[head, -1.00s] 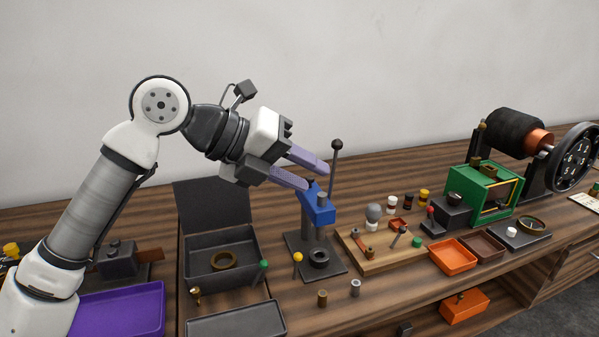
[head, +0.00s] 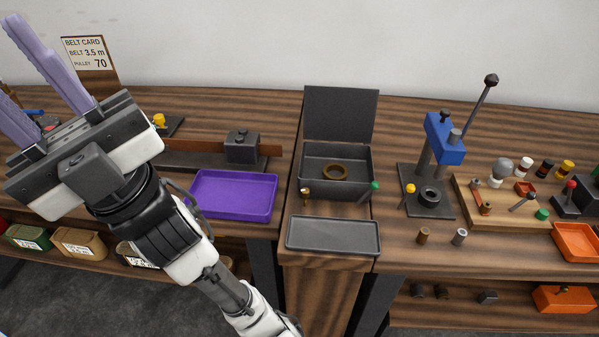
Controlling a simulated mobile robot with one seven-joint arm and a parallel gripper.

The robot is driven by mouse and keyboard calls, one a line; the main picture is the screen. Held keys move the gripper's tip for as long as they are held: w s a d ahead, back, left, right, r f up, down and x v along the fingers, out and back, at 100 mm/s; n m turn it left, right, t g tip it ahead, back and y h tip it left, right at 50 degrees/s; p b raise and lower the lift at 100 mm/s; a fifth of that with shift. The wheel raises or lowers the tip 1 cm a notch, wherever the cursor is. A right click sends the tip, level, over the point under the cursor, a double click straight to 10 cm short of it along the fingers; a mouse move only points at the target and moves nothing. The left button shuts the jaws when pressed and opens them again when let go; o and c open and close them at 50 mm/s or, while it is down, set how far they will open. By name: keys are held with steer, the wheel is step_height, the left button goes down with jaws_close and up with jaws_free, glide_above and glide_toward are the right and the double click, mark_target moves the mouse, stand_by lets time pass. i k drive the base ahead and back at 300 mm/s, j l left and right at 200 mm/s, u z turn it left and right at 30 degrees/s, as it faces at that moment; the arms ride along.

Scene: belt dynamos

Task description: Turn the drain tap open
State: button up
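A shallow grey tray (head: 333,236) lies in front of the tank. My gripper (head: 30,85) is at the far left, well away from the tank, with its purple fingers spread and nothing seen between them. One fingertip is cut off by the frame edge.
A purple tray (head: 233,194) lies left of the tank. A blue press (head: 443,140) with a tall lever stands to the right, near a yellow-topped pin (head: 410,190) and two small cylinders. The wooden board (head: 490,218) at right carries several small parts.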

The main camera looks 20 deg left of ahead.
mark_target(305, 192)
steer(key=u, duration=1.15)
steer(key=l+u, duration=0.1)
steer(key=u, duration=0.25)
steer(key=l+u, duration=0.1)
steer(key=u, duration=0.6)
steer(key=k+l, duration=0.2)
steer(key=l, duration=0.2)
steer(key=k+l, duration=0.15)
steer(key=l, duration=0.25)
steer(key=k+l, duration=0.2)
steer(key=l, duration=0.2)
steer(key=k+l, duration=0.2)
steer(key=l, duration=0.15)
